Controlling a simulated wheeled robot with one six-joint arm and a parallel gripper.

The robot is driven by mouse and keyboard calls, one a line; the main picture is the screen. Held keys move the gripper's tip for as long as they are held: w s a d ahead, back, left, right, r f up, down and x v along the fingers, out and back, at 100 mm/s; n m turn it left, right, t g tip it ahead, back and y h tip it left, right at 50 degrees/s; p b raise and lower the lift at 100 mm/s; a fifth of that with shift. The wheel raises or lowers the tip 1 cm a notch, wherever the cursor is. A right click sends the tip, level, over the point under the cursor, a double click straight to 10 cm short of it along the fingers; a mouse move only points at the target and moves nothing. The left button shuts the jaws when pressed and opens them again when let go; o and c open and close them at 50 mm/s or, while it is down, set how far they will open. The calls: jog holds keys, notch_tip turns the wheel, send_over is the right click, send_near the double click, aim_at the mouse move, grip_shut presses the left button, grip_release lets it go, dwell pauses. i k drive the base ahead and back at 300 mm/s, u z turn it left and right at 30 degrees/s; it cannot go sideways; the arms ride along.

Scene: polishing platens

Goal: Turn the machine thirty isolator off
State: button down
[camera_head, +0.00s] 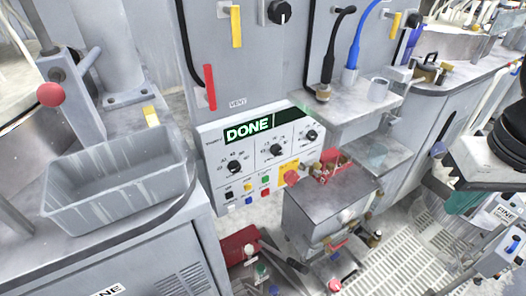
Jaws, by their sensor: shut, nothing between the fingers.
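No isolator marked thirty can be read in the head view. A black rotary knob (279,11) sits on the grey cabinet front at the top, with a narrow label strip beside it. A yellow handle (236,26) hangs to its left, and a red handle (209,87) is lower, beside a small label that seems to read VENT. I cannot tell which, if any, is the isolator. A control panel (214,150) below has a lit DONE display, dials, coloured buttons and a red button on yellow. My gripper's fingers are not visible.
A grey open bin (115,185) stands on the left bench. A metal box (330,205) with a red item on top stands before the panel. A shelf (350,108) holds a cup. A dark and grey part fills the right edge. Grated floor (440,240) lies lower right.

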aim_at(291, 176)
jog(key=k, duration=0.5)
jog(key=z, duration=1.15)
jog(key=i, duration=0.6)
jog(key=u, duration=0.65)
